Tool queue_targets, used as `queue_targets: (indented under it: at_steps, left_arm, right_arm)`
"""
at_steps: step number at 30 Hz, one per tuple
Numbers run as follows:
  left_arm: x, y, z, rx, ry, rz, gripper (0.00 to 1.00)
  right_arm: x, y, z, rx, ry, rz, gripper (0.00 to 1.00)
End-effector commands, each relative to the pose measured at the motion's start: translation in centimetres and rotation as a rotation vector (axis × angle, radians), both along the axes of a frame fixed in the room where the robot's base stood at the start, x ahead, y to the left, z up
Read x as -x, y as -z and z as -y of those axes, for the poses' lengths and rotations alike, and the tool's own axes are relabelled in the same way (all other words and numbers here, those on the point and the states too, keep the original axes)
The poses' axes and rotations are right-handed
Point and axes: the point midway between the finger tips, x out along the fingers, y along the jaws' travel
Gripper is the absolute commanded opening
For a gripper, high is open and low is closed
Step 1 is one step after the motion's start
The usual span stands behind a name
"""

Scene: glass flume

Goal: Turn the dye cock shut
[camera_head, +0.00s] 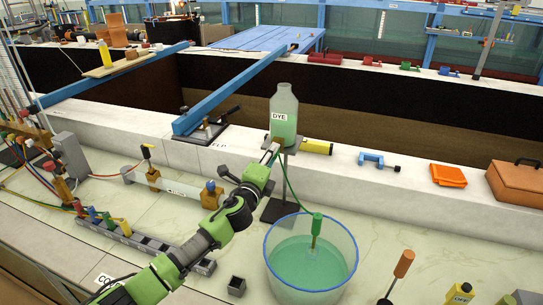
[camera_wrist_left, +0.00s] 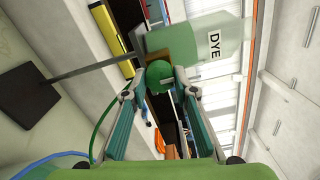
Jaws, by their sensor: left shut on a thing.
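The clear dye bottle (camera_head: 283,118), labelled DYE and holding pale green liquid, stands raised on a stand above the white ledge. It also shows sideways in the left wrist view (camera_wrist_left: 225,50). The dye cock shows there as a round green part (camera_wrist_left: 159,75) below the bottle's end. My left gripper (camera_head: 269,158) is at the bottle's underside. In the left wrist view its fingers (camera_wrist_left: 160,88) are on both sides of the cock, shut on it. The cock's handle angle is hard to tell. In the head view the gripper mostly hides the cock. My right gripper is out of view.
A green hose (camera_head: 288,185) runs down near a clear tub (camera_head: 352,262) of green liquid. A yellow cylinder (camera_head: 317,147) lies beside the bottle. A blue clamp (camera_head: 371,158), orange cloth (camera_head: 449,175) and brown case (camera_head: 515,184) are to the right.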

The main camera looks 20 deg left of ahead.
Motion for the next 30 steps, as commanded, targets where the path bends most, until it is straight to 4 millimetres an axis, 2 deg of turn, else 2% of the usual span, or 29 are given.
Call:
queue_targets:
  at_steps: [9,10,11,12,23,26,30]
  left_arm:
    - [0.1,0.2,0.0,-0.004,0.001,-0.003,0.05]
    - [0.1,0.2,0.0,-0.004,0.001,-0.003,0.31]
    - [0.1,0.2,0.0,-0.003,0.001,-0.003,0.39]
    - [0.0,0.2,0.0,-0.003,0.000,-0.003,0.42]
    - [0.2,0.1,0.0,-0.001,0.001,-0.001,0.42]
    - [0.7,0.1,-0.1,-0.002,0.001,-0.001,0.42]
    - [2.5,0.2,-0.1,0.000,0.002,-0.002,0.42]
  right_arm:
    - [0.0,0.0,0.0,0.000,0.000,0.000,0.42]
    - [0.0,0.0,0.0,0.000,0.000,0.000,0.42]
    - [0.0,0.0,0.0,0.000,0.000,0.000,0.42]
    - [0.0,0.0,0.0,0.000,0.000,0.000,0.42]
    - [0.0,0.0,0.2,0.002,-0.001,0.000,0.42]
    - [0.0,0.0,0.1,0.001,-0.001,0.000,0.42]
    - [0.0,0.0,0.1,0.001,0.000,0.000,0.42]
